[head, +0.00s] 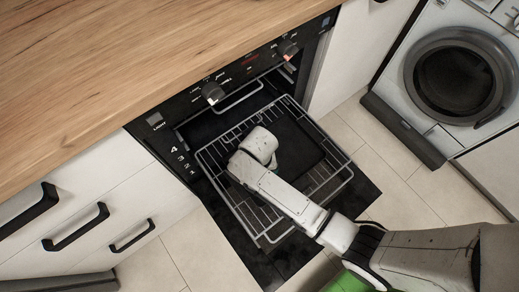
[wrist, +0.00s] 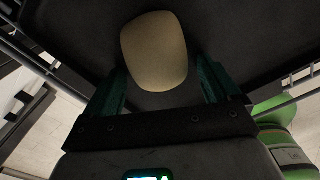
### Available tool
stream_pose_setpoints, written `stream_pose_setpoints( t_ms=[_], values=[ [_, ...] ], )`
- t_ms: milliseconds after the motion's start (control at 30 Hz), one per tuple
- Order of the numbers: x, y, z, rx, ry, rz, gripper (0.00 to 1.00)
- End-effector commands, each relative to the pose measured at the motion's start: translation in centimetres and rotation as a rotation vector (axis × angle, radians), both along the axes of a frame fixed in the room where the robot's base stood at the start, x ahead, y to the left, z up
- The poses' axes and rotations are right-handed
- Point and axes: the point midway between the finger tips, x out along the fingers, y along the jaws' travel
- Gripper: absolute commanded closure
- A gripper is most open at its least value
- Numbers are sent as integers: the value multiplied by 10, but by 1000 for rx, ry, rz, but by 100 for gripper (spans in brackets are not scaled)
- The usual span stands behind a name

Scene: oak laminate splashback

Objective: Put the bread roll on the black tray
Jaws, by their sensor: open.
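The bread roll (wrist: 153,48) is a pale tan, rounded piece in the wrist view, just beyond and between my fingertips. My gripper (wrist: 163,76) is open, with one dark green finger on each side of the roll; I cannot tell whether either touches it. The black tray (wrist: 232,38) fills the dark area behind the roll, and the roll appears to rest on it. In the head view the tray (head: 302,152) lies on the pulled-out oven rack; my wrist covers its left part and hides the roll and the fingers.
The wire rack (head: 337,182) surrounds the tray and stands out over the lowered oven door (head: 362,200). The oven control panel (head: 250,65) and wooden worktop (head: 130,70) rise behind it. A washing machine (head: 455,80) stands at the right, with tiled floor between.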

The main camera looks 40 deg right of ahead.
Motion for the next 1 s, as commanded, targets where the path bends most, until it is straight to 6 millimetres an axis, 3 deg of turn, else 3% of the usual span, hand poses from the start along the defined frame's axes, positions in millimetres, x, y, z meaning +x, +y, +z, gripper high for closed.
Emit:
stream_pose_setpoints(
  t_ms=[267, 700, 1000],
  values=[
    [1, 0, 19, 1, -3, 0, 10],
    [1, 0, 104, 1, -2, -1, 10],
    [1, 1, 123, 1, 0, 0, 10]
  ],
)
